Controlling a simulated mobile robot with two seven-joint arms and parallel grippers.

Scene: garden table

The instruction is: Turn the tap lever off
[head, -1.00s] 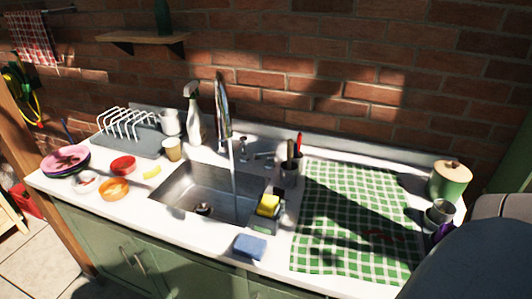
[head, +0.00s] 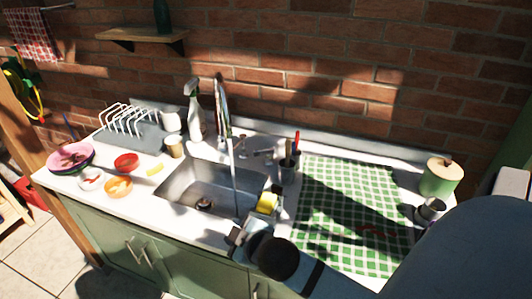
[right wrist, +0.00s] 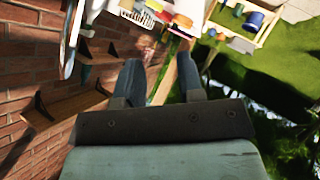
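The chrome tap (head: 221,100) arches over the steel sink (head: 178,190) in the head view. A thin stream of water (head: 234,180) falls from its spout into the basin. The tap lever (head: 262,153) lies low at the back of the sink, to the right of the tap base. My right gripper (head: 238,236) is at the counter's front edge, in front of the sink and well apart from the lever. In the right wrist view its two fingers (right wrist: 162,68) are spread with nothing between them. My left gripper is in neither view.
A utensil cup (head: 287,170) stands close to the lever's right. A yellow sponge (head: 267,203) sits in a holder at the sink's right edge. A spray bottle (head: 194,112) stands behind the sink. A green checked cloth (head: 345,205) covers the right counter.

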